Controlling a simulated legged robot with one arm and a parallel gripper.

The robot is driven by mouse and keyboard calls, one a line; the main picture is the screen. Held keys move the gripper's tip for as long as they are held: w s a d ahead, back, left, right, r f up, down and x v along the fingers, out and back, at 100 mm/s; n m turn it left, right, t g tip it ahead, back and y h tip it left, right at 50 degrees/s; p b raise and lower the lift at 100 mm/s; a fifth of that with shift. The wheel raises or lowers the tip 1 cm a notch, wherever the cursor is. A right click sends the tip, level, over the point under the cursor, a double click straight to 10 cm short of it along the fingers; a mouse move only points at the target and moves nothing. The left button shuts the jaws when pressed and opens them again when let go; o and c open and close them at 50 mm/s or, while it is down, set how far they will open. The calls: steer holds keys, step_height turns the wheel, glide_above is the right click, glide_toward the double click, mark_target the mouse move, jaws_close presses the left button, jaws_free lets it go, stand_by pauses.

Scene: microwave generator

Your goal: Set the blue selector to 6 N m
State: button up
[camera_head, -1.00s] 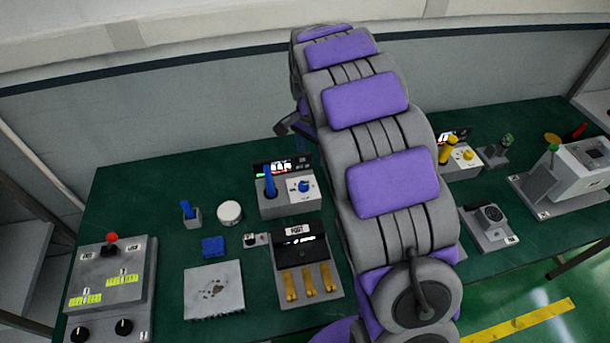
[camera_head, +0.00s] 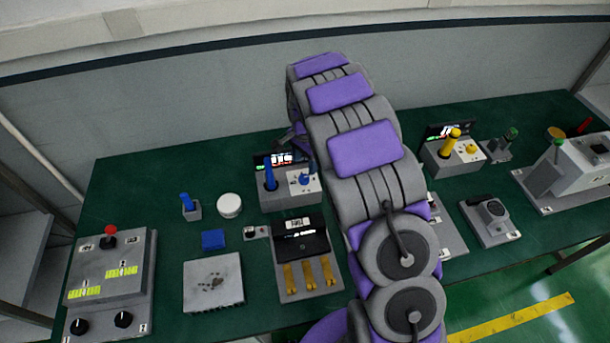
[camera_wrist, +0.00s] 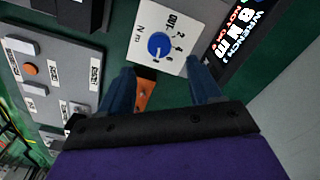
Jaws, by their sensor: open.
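The blue selector (camera_head: 305,179) is a round knob on the white plate of a grey box in the head view. In the wrist view the blue selector (camera_wrist: 159,46) sits beside printed numbers and "N m". The numbers are tilted and the knob's exact pointing is unclear. The display (camera_wrist: 240,42) next to it shows "WRENCH", what looks like "8 N m", and "NOT OK". My gripper (camera_wrist: 160,68) is open, its two dark blue fingers apart and empty, with the knob just beyond the tips and between their lines. In the head view my arm mostly hides the gripper.
A blue upright handle (camera_head: 269,175) stands left of the selector on the same box. A panel with gold levers (camera_head: 308,274) lies in front. A yellow-handled box (camera_head: 452,150) stands to the right. A white round tin (camera_head: 229,205) is to the left.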

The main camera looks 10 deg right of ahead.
mark_target(304, 176)
step_height(304, 176, down, 7)
steer(key=shift+a+b, duration=0.1)
steer(key=shift+b, duration=0.2)
steer(key=shift+c, duration=0.2)
steer(key=c, duration=1)
steer(key=n+p, duration=0.1)
steer(key=n, duration=0.2)
steer(key=shift+r, duration=0.15)
steer(key=shift+w+a+n+p, duration=0.1)
steer(key=shift+n+p, duration=0.75)
steer(key=shift+n, duration=1.55)
